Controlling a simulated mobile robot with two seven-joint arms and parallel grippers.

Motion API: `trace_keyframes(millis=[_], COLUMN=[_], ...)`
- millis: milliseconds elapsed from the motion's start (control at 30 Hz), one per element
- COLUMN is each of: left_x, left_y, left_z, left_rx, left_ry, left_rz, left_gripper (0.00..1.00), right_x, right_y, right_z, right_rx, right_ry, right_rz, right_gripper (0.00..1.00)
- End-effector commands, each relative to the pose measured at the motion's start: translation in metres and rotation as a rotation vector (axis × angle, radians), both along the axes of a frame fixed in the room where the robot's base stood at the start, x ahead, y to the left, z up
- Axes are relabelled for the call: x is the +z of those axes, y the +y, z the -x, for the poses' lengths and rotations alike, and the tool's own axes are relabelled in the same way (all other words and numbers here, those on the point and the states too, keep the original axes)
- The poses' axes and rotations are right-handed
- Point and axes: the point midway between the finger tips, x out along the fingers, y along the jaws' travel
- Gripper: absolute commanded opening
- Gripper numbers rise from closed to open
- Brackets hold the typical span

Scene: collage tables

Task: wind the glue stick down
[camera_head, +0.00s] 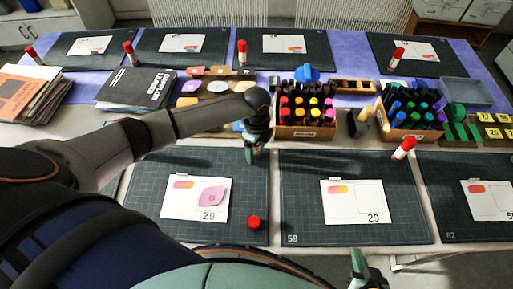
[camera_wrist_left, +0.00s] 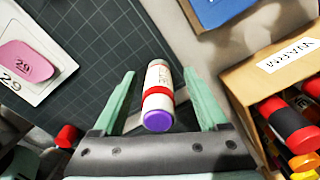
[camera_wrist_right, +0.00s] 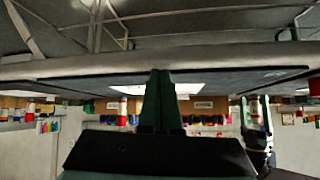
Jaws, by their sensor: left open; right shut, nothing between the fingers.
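An uncapped glue stick (camera_wrist_left: 158,95), white with a red band and a purple end facing the camera, shows in the left wrist view. It lies between the spread fingers of my left gripper (camera_wrist_left: 160,100), with gaps on both sides. In the head view my left gripper (camera_head: 252,155) points down at the back edge of the near left mat, and I cannot make out the glue stick there. A red cap (camera_head: 253,222) sits on that mat; it also shows in the left wrist view (camera_wrist_left: 68,136). My right gripper (camera_head: 367,270) is shut and empty off the table's front edge.
The near left mat (camera_head: 150,205) holds a card with a pink piece (camera_head: 211,196). A box of markers (camera_head: 306,130) stands just right of my left gripper. That mat's front is clear.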

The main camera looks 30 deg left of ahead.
Motion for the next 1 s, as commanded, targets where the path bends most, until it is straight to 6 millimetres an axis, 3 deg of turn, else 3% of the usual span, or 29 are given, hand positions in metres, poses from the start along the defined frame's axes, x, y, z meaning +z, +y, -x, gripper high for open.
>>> trace_keyframes(millis=[600, 900, 1000], left_x=[-0.0022, -0.0012, -0.0013], left_y=[0.0008, 0.0003, 0.0003], left_z=[0.0024, 0.0030, 0.0030], left_rx=[-0.854, -0.908, -0.907], left_ry=[-0.002, 0.000, 0.000], left_rz=[-0.002, -0.001, -0.001], left_gripper=[0.76, 0.76, 0.64], right_x=[-0.0087, -0.0072, -0.0072], right_y=[0.0005, 0.0009, 0.0010], right_z=[-0.0004, -0.0002, -0.0001], right_rx=[0.000, -0.001, -0.001], right_ry=[-0.028, -0.030, -0.030], right_rz=[-0.009, -0.011, -0.012], right_gripper=[0.00, 0.00, 0.00])
